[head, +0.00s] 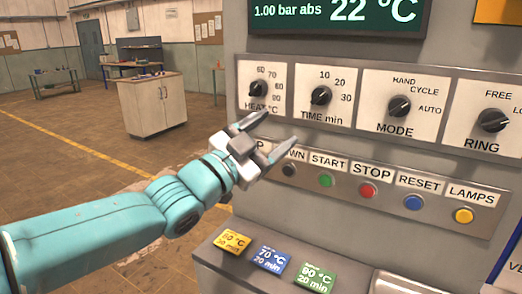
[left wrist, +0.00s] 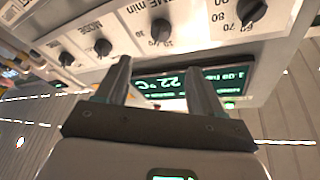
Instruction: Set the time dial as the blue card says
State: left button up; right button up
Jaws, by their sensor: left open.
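The time dial (head: 320,95) is a black knob on a white plate marked 10, 20 and 30, labelled TIME min. Its exact pointer setting is too small to tell. The blue card (head: 271,259) lies on the ledge below and reads 70 °C, 20 min. My left gripper (head: 277,132) is open and empty, below and left of the time dial, apart from it. In the left wrist view, which is upside down, the time dial (left wrist: 160,30) shows beyond the open fingers (left wrist: 158,72). My right gripper is not in view.
The heat dial (head: 258,89) is left of the time dial; the mode dial (head: 399,106) and ring dial (head: 493,120) are right. A row of coloured buttons (head: 368,190) runs below. Yellow (head: 232,241) and green (head: 315,277) cards flank the blue one. A display (head: 335,14) is above.

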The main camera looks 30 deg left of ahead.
pick_arm(q)
jog(key=v, duration=0.2)
jog(key=shift+s+a+f, duration=0.1)
jog(key=shift+s+f, duration=0.05)
jog(key=shift+s, duration=0.2)
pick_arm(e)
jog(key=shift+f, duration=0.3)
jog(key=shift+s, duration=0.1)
